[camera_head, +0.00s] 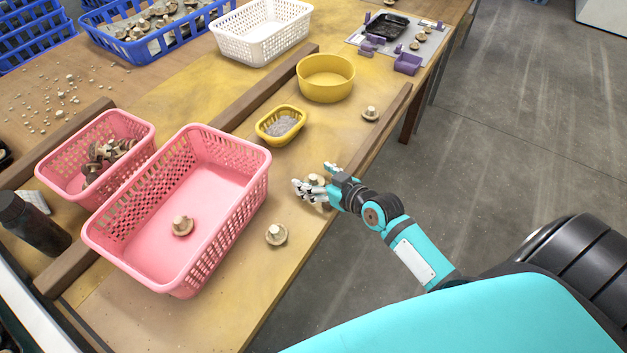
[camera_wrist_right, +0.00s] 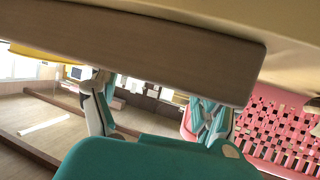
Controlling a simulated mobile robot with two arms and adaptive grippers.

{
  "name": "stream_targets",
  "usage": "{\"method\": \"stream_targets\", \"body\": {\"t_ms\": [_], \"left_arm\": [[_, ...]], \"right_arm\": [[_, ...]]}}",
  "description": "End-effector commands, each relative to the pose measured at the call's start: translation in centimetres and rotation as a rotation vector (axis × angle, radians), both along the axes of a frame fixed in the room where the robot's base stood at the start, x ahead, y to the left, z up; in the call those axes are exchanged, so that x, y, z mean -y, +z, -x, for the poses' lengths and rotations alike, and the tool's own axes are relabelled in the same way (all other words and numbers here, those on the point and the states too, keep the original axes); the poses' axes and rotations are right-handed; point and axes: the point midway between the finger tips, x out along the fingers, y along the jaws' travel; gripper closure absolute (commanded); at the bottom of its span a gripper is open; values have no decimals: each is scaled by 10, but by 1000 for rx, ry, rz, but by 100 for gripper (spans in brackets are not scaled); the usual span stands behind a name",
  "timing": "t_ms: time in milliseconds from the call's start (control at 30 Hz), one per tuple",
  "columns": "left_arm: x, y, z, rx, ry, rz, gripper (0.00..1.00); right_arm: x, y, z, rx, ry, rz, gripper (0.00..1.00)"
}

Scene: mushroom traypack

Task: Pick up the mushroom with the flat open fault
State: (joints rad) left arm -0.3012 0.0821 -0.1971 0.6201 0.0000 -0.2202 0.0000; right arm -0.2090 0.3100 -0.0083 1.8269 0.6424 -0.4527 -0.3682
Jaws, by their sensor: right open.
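My right gripper (camera_head: 312,190) is low over the table's right side, its fingers apart around a pale mushroom (camera_head: 318,180). The fingers partly hide this mushroom, and I cannot tell whether they touch it. In the right wrist view the gripper (camera_wrist_right: 155,115) is open, with no mushroom clearly visible between the fingers. Another mushroom (camera_head: 276,234) lies stem up on the table, in front of the gripper. One mushroom (camera_head: 181,226) sits in the large pink basket (camera_head: 205,262). One more mushroom (camera_head: 370,115) lies farther back near the rail. Which cap is flat and open is unclear. My left gripper is not in view.
A wooden rail (camera_head: 383,128) runs along the table edge beside my right gripper; a brown beam (camera_wrist_right: 150,55) looms close in the wrist view. A small yellow basket (camera_head: 264,131), yellow bowl (camera_head: 326,78) and smaller pink basket (camera_head: 78,141) stand nearby. Bare table lies in front.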

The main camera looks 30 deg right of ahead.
Motion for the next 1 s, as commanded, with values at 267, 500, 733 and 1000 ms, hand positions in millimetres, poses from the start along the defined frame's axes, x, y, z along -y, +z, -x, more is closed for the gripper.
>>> {"method": "stream_targets", "body": {"t_ms": [267, 500, 733, 1000], "left_arm": [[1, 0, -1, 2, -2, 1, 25], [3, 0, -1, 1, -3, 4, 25], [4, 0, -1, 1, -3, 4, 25], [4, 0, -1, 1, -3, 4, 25]], "right_arm": [[-3, -4, -8, -1, 0, 1, 21], [-2, -4, -8, -1, 0, 1, 44], [-2, -4, -8, -1, 0, 1, 74], [-2, -4, -8, 0, 0, 1, 83]]}}
